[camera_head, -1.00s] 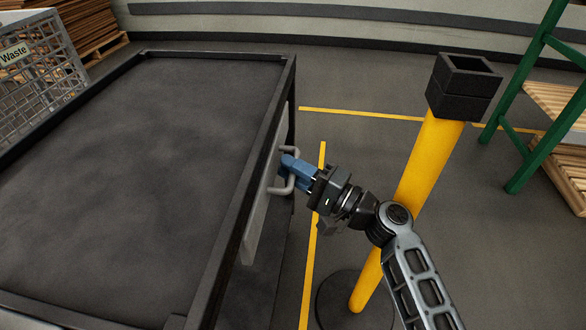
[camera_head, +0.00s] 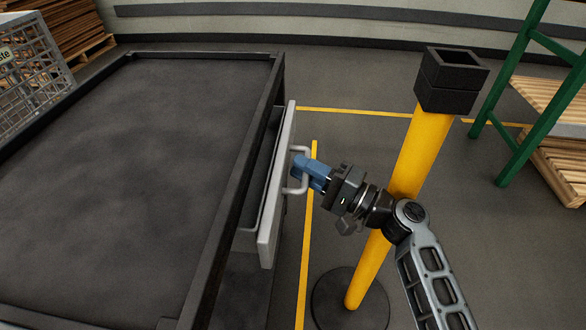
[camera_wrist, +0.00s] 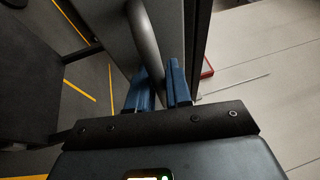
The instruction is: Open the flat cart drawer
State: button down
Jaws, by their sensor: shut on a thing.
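The flat grey drawer (camera_head: 276,200) is on the right side of the black cart (camera_head: 150,170). It stands partly pulled out, with a gap between its front and the cart's side. A pale bar handle (camera_head: 303,167) sticks out from its front. My gripper (camera_head: 302,168) has blue fingers shut around this handle. In the wrist view the curved handle (camera_wrist: 147,40) passes between the two blue fingers of my gripper (camera_wrist: 160,86), and the drawer front is behind it. The drawer's inside is mostly hidden by the cart's edge.
A yellow post (camera_head: 422,155) with a black square top and round base stands close to my arm. A green rack (camera_head: 535,110) with wooden pallets is at the right. A wire waste cage (camera_head: 30,80) is at the upper left. The floor behind the post is clear.

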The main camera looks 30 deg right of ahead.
jog(key=c, duration=1.4)
grip_release()
jog(key=shift+w+a, duration=0.1)
